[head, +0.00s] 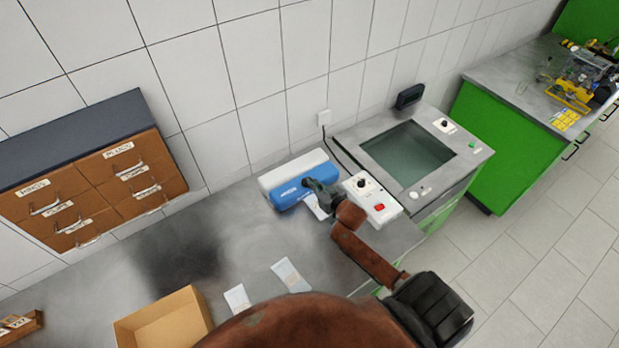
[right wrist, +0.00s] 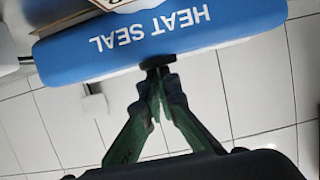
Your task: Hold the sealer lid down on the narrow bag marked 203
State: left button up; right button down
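The sealer (head: 298,180) stands on the grey bench against the wall, with a white back part and a blue lid (head: 290,197). In the right wrist view the lid (right wrist: 100,52) reads HEAT SEAL. My right gripper (head: 312,184) is at the lid's front edge; in the right wrist view its fingertips (right wrist: 158,64) meet and appear to touch that edge. Nothing shows held between them. A pale bag (head: 317,206) sticks out in front of the sealer, partly hidden by the gripper. Its number is not readable. My left gripper is out of view.
Two pale bags (head: 237,298) (head: 290,275) lie on the bench near an open cardboard box (head: 205,318). A white control box (head: 385,212) with a red button stands right of the sealer. Brown drawers (head: 100,185) are at left.

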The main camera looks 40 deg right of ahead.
jog(key=s+r+p, duration=0.3)
jog(key=s+r, duration=0.3)
jog(key=s, duration=0.3)
jog(key=shift+s+r, duration=0.2)
jog(key=shift+s, duration=0.2)
jog(key=shift+a, duration=0.1)
